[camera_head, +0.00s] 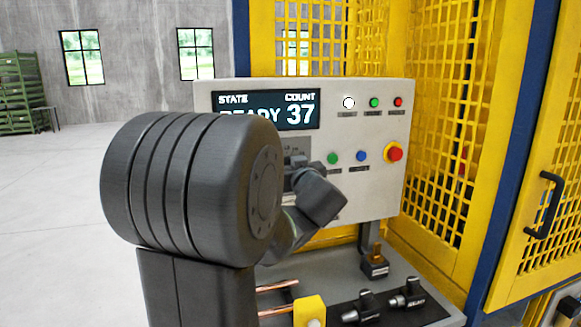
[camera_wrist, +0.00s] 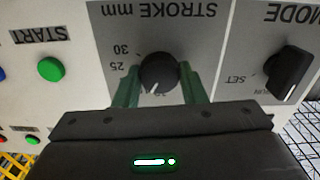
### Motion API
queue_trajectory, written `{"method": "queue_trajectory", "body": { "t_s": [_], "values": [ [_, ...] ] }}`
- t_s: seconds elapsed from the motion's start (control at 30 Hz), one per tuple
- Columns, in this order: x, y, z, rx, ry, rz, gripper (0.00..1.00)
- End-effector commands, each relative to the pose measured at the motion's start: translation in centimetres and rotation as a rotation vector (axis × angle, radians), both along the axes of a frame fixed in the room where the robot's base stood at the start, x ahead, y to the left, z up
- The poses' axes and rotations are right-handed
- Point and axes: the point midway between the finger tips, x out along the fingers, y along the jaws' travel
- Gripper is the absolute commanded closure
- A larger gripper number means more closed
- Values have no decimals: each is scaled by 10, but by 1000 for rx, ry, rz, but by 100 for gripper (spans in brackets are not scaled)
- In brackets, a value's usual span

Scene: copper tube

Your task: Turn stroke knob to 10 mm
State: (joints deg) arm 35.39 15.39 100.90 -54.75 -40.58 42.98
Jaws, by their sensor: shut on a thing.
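The black stroke knob (camera_wrist: 157,72) is on the grey panel under the upside-down label STROKE mm in the wrist view. My gripper (camera_wrist: 160,76) has its two green fingers on either side of the knob, shut on it. The knob's white pointer line points down and slightly left in that picture. The scale marks 30 and 25 are readable at the left; a number below the knob is partly hidden, so I cannot tell the exact setting.
The black mode knob (camera_wrist: 290,75) and green start button (camera_wrist: 50,69) flank the stroke knob. In the head view the display (camera_head: 266,109) shows count 37, and a red stop button (camera_head: 394,152) is at right. Yellow mesh guarding (camera_head: 440,100) stands behind; copper tubes (camera_head: 277,286) lie below.

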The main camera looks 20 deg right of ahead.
Motion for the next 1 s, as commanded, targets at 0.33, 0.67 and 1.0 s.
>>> {"method": "queue_trajectory", "body": {
  "t_s": [0.33,0.67,1.0],
  "values": [
    [0,0,-2,-145,8,0,85],
    [0,1,-2,-371,21,0,85],
    [0,1,-1,-510,30,-1,85]
  ]
}}
